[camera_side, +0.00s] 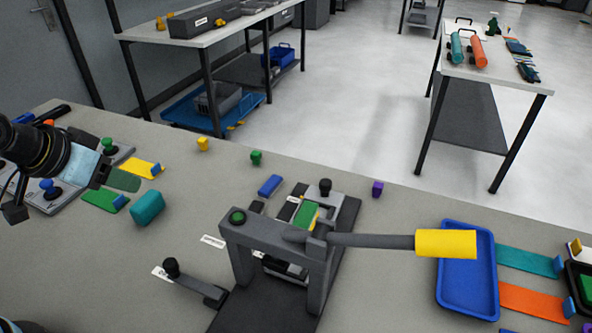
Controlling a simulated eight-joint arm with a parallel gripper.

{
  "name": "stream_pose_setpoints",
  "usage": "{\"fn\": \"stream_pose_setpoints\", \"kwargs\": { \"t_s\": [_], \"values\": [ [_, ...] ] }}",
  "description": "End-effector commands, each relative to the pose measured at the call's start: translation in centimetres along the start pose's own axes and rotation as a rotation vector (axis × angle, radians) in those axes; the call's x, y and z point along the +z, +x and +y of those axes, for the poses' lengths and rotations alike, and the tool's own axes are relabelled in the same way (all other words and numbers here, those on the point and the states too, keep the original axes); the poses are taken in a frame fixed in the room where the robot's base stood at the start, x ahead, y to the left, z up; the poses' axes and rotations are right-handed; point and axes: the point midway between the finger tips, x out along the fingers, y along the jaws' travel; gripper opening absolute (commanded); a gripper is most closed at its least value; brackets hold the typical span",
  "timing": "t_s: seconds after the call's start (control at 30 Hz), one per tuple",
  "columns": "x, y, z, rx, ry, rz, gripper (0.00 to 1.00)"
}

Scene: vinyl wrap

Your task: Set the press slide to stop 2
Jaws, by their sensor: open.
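The press (313,262) is a grey frame on a dark base plate near the middle of the bench. A long arm with a yellow handle (445,243) sticks out to its right. A black knob (325,186) stands at its back, by a green and yellow piece (306,215) and small pale labels. A second black knob (171,267) sits on a grey bar at the front left, beside a white label. I cannot tell which part is the slide, nor read its stop. My gripper (101,175) is open and empty at the left, well away from the press.
A teal block (147,208), yellow and green strips, and knobbed grey units crowd the bench near my gripper. A blue block (270,185) lies behind the press. A blue tray (467,309) and coloured strips are on the right. Bench between teal block and press is mostly clear.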

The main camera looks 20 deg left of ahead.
Motion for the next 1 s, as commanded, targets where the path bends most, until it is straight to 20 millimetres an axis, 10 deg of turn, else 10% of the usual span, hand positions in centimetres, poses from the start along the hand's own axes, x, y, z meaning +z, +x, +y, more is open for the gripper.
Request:
{"fn": "stream_pose_setpoints", "kwargs": {
  "t_s": [0.47, 1.0],
  "values": [
    [-2.4, -0.3, 1.2, 0.031, 0.058, -0.020, 0.52],
    [-14.7, 3.2, 12.9, 0.251, 0.462, -0.142, 0.52]
  ]
}}
